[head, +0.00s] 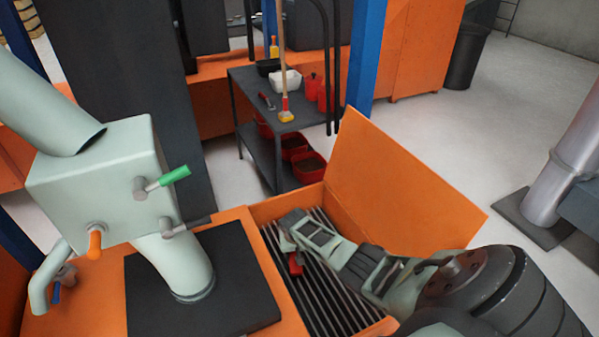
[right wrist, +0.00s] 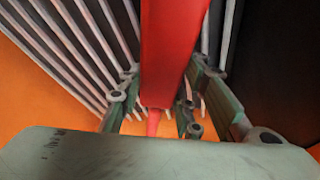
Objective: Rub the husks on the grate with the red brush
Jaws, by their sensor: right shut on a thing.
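The red brush (head: 295,264) is at the grate, in the grasp of my right gripper (head: 288,246). In the right wrist view, the red brush (right wrist: 168,50) runs between the two fingers of my right gripper (right wrist: 155,105), which is shut on it. The grate (head: 325,300) has dark parallel bars inside an orange frame. Its pale bars (right wrist: 75,40) also show in the right wrist view. I cannot make out any husks on the bars. Whether the brush touches the bars is hard to tell. My left gripper is not in view.
An orange panel (head: 395,190) stands tilted up behind the grate. A pale green machine box (head: 95,190) with green and orange handles stands at left. Behind is a dark shelf table (head: 245,90) with red bins (head: 305,168) and a long-handled broom (head: 282,60).

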